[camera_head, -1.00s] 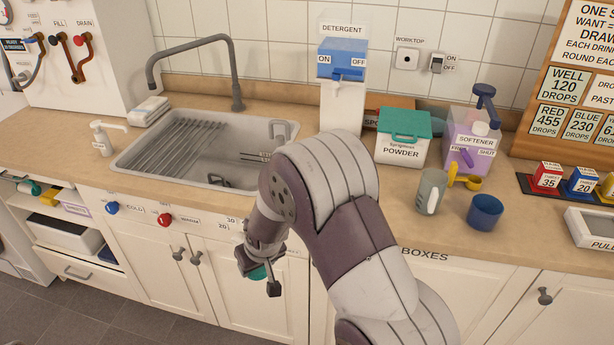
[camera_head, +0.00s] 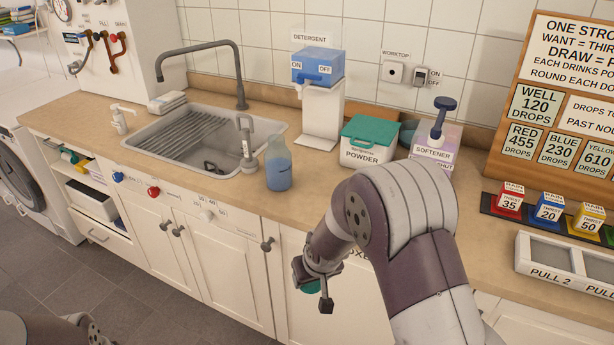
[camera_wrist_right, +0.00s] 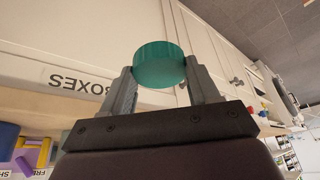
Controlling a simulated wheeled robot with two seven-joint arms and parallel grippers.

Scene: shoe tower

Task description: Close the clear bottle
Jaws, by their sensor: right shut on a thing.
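The clear bottle (camera_head: 278,172) stands upright on the worktop at the sink's front right corner. It holds blue liquid, and no cap shows on its top. My right gripper (camera_head: 314,289) is low in front of the cabinet doors, below the worktop edge and to the right of the bottle. It is shut on a round teal cap (camera_wrist_right: 160,64), which sits between the two fingers in the right wrist view. The bottle does not show in the wrist view. My left gripper is not in view.
The sink (camera_head: 205,137) is left of the bottle. The detergent dispenser (camera_head: 319,95), powder box (camera_head: 368,143) and softener dispenser (camera_head: 436,145) stand behind and to the right. My right arm covers part of the worktop. Coloured blocks and a pull-out tray (camera_head: 565,258) are at the right.

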